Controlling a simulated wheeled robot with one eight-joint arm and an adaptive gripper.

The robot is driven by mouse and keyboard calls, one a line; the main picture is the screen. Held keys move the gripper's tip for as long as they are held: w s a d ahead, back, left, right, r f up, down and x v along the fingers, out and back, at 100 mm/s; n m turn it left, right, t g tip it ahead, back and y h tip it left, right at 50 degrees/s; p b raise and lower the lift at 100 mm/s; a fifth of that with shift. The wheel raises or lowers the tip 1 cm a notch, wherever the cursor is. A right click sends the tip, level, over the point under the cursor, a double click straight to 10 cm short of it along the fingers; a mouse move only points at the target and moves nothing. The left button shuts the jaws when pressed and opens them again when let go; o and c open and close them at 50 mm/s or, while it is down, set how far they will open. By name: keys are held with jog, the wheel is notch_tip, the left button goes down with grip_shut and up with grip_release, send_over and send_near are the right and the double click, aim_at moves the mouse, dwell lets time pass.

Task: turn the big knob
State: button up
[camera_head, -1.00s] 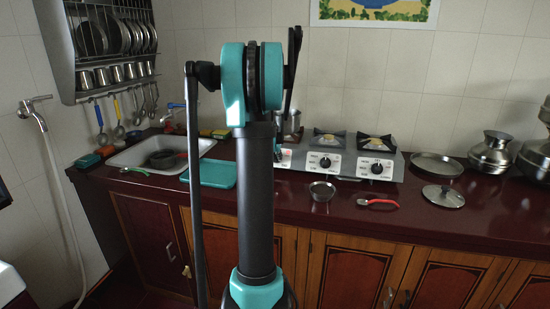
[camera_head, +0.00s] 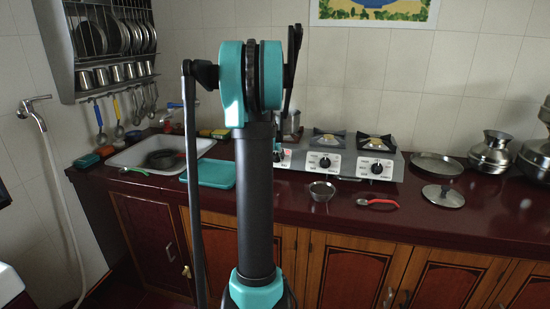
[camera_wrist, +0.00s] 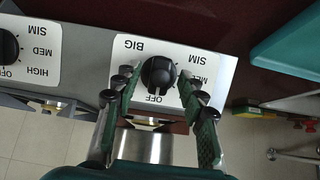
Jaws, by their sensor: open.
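The big knob (camera_wrist: 159,74) is a round black knob on a white plate marked "BIG", "OFF" and "SIM", on the grey stove front. The wrist view shows it upside down, with the knob's grip ridge pointing towards "OFF". My gripper (camera_wrist: 160,84) is open, with one green-padded finger on each side of the knob in the picture. I cannot tell whether either finger touches it. In the head view, my arm covers most of the left end of the stove (camera_head: 335,163) and hides my gripper.
Another black knob (camera_wrist: 8,46) is on a plate at the left of the wrist view. A teal tray (camera_head: 210,174), a small steel bowl (camera_head: 321,191) and a red-handled tool (camera_head: 378,202) lie on the dark red counter. A lid (camera_head: 443,196) lies farther right.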

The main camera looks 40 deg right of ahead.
jog(key=v, duration=1.1)
jog(key=s+a+f+n+y, duration=0.2)
jog(key=s+a+f, duration=0.25)
jog(key=a, duration=0.55)
jog(key=s+a+f+n+y, duration=0.1)
jog(key=s+a+f+n, duration=0.3)
jog(key=a, duration=0.6)
jog(key=s+a+f+n+y, duration=0.1)
jog(key=s+a+f+y, duration=0.1)
jog(key=s+a+f, duration=0.6)
jog(key=s+a+f+n+g+y, duration=0.1)
jog(key=s+a+f+n, duration=0.2)
jog(key=s+a, duration=0.3)
jog(key=a+f, duration=0.1)
jog(key=a, duration=0.2)
jog(key=shift+s+a, duration=0.3)
jog(key=shift+s, duration=0.1)
